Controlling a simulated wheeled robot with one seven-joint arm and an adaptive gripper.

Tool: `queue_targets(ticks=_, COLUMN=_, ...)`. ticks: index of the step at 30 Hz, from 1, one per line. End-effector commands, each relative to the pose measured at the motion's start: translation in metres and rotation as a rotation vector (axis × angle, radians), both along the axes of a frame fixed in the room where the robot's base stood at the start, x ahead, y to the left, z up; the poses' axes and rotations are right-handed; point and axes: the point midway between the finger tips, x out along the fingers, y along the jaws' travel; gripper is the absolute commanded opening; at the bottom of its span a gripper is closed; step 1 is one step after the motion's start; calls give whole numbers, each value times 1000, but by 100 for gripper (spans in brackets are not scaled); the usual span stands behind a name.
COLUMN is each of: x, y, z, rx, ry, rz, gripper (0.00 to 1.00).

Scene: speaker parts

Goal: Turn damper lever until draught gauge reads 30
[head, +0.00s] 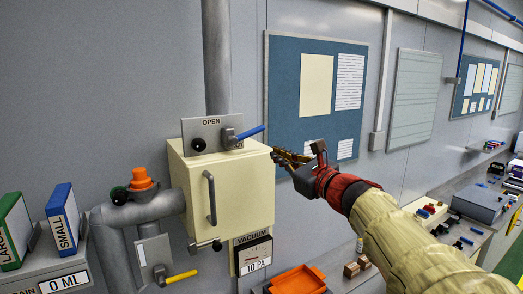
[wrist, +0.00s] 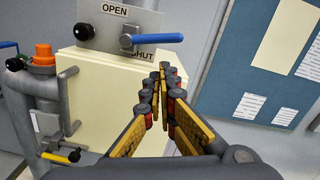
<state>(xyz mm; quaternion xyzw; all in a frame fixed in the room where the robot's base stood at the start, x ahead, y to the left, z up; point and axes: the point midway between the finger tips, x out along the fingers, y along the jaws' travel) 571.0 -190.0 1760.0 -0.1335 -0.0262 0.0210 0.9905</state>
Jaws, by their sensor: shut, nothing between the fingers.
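The damper lever has a blue handle (head: 250,132) on a grey plate (head: 212,132) marked OPEN at the top and SHUT at the right, partly hidden in the head view. The blue handle (wrist: 158,38) points right, roughly level. The draught gauge (head: 254,252), marked VACUUM, is low on the right of the cream box; its label reads 10 PA, and its needle is too small to read. My gripper (head: 276,157) is shut and empty, right of and below the handle, apart from it. In the wrist view its fingertips (wrist: 162,72) lie below the handle.
The cream box (head: 228,180) has a grey door handle. A yellow-handled lever (head: 181,277) and an orange-capped pipe (head: 141,178) are at its left. Binders stand at far left. An orange tray (head: 298,280) and a cluttered bench lie below and right. Space right of the handle is free.

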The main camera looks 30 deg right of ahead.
Motion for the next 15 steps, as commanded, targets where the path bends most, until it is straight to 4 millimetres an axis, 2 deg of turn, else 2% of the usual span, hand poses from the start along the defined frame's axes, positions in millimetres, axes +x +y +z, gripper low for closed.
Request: queue_targets(ticks=15, x=80, y=4, z=5, rx=5, ry=1, rz=1, gripper=0)
